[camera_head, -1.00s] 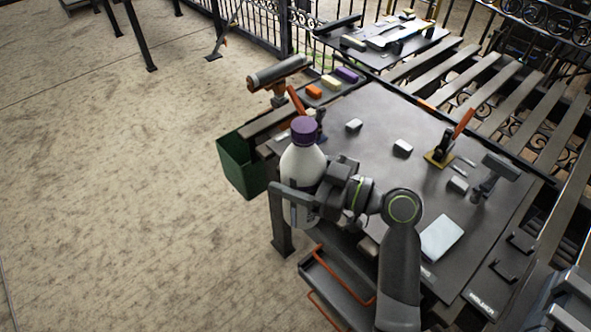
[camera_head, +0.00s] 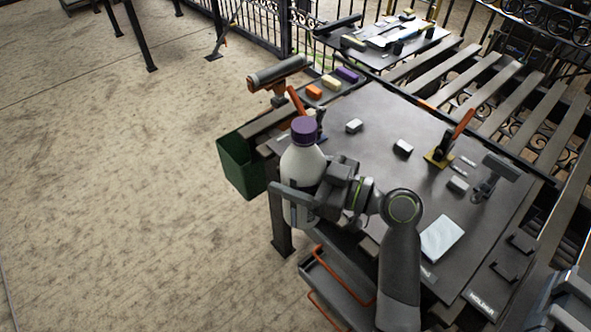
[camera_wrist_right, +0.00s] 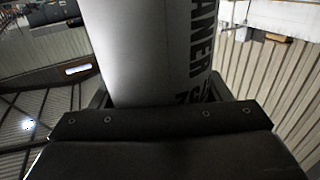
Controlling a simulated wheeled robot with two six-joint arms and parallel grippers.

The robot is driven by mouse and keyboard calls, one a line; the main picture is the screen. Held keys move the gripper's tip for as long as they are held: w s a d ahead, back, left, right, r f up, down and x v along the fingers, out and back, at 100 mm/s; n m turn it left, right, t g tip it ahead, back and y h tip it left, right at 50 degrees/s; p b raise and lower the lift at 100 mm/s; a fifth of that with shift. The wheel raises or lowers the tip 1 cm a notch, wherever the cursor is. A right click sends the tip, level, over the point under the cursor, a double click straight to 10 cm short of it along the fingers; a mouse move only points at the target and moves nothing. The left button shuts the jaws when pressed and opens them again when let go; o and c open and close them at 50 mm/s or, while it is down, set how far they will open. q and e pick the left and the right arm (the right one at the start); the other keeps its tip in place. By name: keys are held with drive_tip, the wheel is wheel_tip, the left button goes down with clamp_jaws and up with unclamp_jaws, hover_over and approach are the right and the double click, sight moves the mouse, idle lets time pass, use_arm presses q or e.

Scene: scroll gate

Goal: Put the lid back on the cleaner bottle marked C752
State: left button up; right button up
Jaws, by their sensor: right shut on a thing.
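A white cleaner bottle (camera_head: 302,163) with a purple lid (camera_head: 304,131) on its top stands nearly upright at the left edge of the table in the head view. My right gripper (camera_head: 298,205) is shut around the bottle's body, well below the lid. The fingers hide part of its lower body. In the right wrist view the bottle (camera_wrist_right: 145,50) rises between the jaws, with dark print ending in "ANER" and a partly hidden number. The full marking cannot be read, and the lid is outside that view. My left gripper is not in view.
The dark table (camera_head: 375,140) carries several small pale blocks, a red-handled clamp (camera_head: 447,145) and a white sheet (camera_head: 441,238). A green bin (camera_head: 240,165) stands left of the table, behind the bottle. A scanner-like tool (camera_head: 278,73) stands at the far left edge. Open floor lies left.

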drive_tip(key=s+d+f+m+t+h, duration=0.1)
drive_tip(key=s+d+m+t+h, duration=0.1)
drive_tip(key=d, duration=0.7)
drive_tip(key=s+d+m+t+h, duration=0.2)
drive_tip(key=d+m+t+h, duration=0.2)
drive_tip(key=d, duration=0.5)
drive_tip(key=shift+f+m+t+h, duration=0.4)
drive_tip(key=shift+t+h, duration=0.2)
drive_tip(key=shift+t, duration=0.2)
